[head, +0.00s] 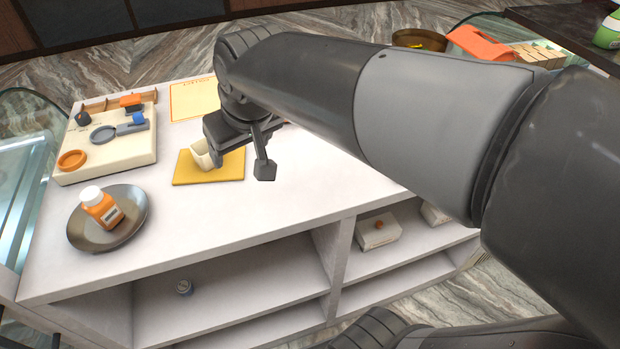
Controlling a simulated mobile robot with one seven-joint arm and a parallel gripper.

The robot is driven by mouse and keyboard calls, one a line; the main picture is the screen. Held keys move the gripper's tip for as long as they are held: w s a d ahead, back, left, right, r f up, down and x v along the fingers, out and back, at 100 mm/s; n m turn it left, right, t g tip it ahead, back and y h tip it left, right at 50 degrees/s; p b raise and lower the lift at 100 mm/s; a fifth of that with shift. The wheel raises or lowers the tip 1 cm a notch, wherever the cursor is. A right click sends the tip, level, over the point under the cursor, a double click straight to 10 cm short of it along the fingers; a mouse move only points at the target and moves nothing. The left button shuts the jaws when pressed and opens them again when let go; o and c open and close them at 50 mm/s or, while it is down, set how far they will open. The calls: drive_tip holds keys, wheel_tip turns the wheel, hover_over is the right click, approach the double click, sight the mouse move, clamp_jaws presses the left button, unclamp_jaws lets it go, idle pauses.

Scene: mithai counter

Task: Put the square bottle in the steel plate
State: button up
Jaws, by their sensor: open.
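The square bottle (102,210), orange with a white cap and a label, is in the steel plate (75,233) at the left of the counter. It looks slightly tilted. The plate is round, dark and shiny. My gripper (240,165) is open above the yellow board, to the right of the plate and apart from the bottle. Nothing shows held between its fingers. My arm reaches in from the right and hides much of the counter's right side.
A white cup (201,155) stands on the yellow board (210,180), close beside my gripper's left finger. The counter front between plate and shelf edge is clear.

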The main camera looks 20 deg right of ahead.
drive_tip(key=s+d+f+m+h, duration=0.1)
drive_tip(key=s+d+f+m, duration=0.2)
drive_tip(key=s+d, duration=0.7)
drive_tip(key=shift+d+f+m+t+h, duration=0.2)
drive_tip(key=shift+f+m+t+h, duration=0.1)
drive_tip(key=shift+f, duration=0.15)
drive_tip(key=shift+s, duration=0.1)
idle(0.4)
